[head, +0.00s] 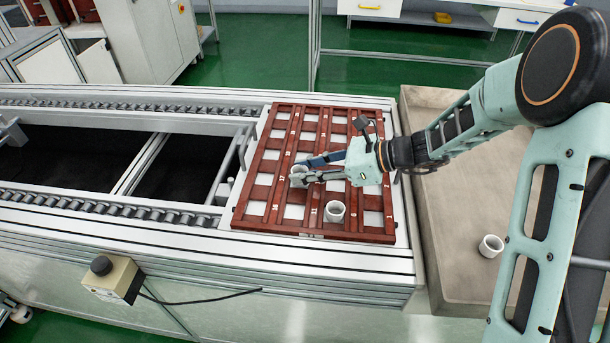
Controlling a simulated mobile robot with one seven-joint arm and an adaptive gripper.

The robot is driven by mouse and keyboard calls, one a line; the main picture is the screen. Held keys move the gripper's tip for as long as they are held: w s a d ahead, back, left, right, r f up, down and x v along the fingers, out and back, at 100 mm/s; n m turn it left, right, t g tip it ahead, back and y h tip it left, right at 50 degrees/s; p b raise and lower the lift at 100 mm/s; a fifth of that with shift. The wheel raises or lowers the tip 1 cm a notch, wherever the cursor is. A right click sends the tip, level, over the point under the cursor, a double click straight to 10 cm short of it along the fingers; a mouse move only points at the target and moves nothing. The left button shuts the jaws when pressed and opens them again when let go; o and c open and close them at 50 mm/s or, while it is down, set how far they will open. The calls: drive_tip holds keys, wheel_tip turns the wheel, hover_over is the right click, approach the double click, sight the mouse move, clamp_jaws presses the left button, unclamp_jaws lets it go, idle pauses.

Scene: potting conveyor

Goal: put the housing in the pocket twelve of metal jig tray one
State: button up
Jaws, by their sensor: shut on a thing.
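My gripper (308,170) is shut on a white, cup-like housing (298,178). It is over the middle of the jig tray (312,235), a reddish-brown grid with pale pockets and small white numbers on its bars. The held housing appears upright; I cannot tell whether it hangs above a pocket or touches the tray. A second white housing (335,211) stands upright in a pocket nearer the front edge. A third white housing (491,246) is on the beige surface at right. The number of the pocket under my gripper cannot be read for certain.
The tray rests at the right end of a roller conveyor (110,207) with metal side rails. The beige, rimmed surface (440,230) at right is mostly bare. A control box with a black button (112,277) is on the conveyor's front. Most tray pockets look empty.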

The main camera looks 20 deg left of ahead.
drive_tip(key=shift+f, duration=0.5)
drive_tip(key=shift+f, duration=0.2)
drive_tip(key=o, duration=0.9)
drive_tip(key=shift+o, duration=0.2)
drive_tip(key=shift+r, duration=0.15)
drive_tip(key=shift+d+r, duration=0.2)
drive_tip(key=p+v, duration=0.2)
drive_tip(key=v, duration=0.9)
drive_tip(key=shift+d+r, duration=0.1)
drive_tip(key=shift+d, duration=0.2)
